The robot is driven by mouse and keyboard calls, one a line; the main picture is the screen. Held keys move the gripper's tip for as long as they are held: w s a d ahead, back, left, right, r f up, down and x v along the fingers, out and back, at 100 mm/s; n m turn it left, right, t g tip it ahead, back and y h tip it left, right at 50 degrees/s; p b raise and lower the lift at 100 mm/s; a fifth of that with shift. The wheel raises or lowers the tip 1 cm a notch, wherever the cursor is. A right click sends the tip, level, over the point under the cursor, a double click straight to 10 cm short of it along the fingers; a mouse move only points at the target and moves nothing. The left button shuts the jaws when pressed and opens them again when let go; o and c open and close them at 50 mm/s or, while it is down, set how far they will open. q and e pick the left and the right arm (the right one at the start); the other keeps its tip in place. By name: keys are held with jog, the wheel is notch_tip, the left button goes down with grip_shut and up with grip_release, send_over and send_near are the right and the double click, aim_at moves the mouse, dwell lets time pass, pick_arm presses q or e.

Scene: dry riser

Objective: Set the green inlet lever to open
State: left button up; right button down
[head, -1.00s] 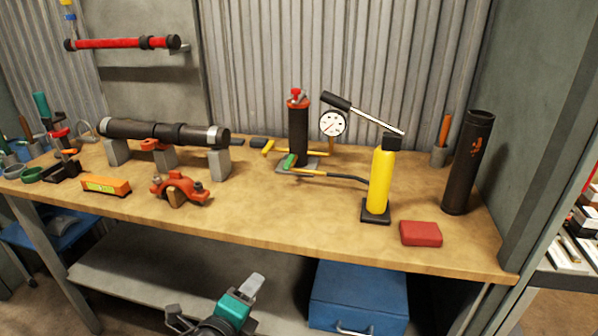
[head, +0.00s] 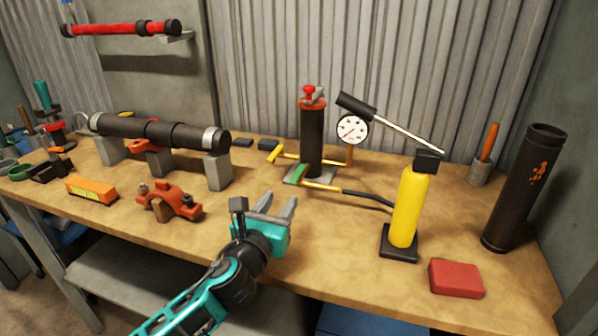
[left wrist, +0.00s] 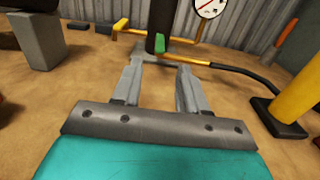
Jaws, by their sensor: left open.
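The green inlet lever (head: 297,174) is at the foot of the dark riser cylinder (head: 312,140), where a yellow pipe and black hose come in. It also shows in the left wrist view (left wrist: 160,45), just beyond and between my fingertips. My left gripper (head: 276,204) is open and empty over the bench front, in front of the lever and apart from it. It also shows in the left wrist view (left wrist: 158,66). The lever's exact setting is hard to tell. My right gripper is not in view.
A yellow hand pump (head: 405,208) with a long handle stands right of the riser, its black hose (head: 368,195) running to the inlet. A gauge (head: 352,129) stands behind. An orange clamp (head: 168,200) and a pipe on grey blocks (head: 218,171) are left. A red box (head: 456,279) lies front right.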

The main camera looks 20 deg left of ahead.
aim_at(297, 175)
pick_arm(q)
jog(key=w+b, duration=0.1)
jog(key=w, duration=1)
jog(key=shift+w+d, duration=0.2)
grip_shut()
jog(key=shift+f, duration=0.1)
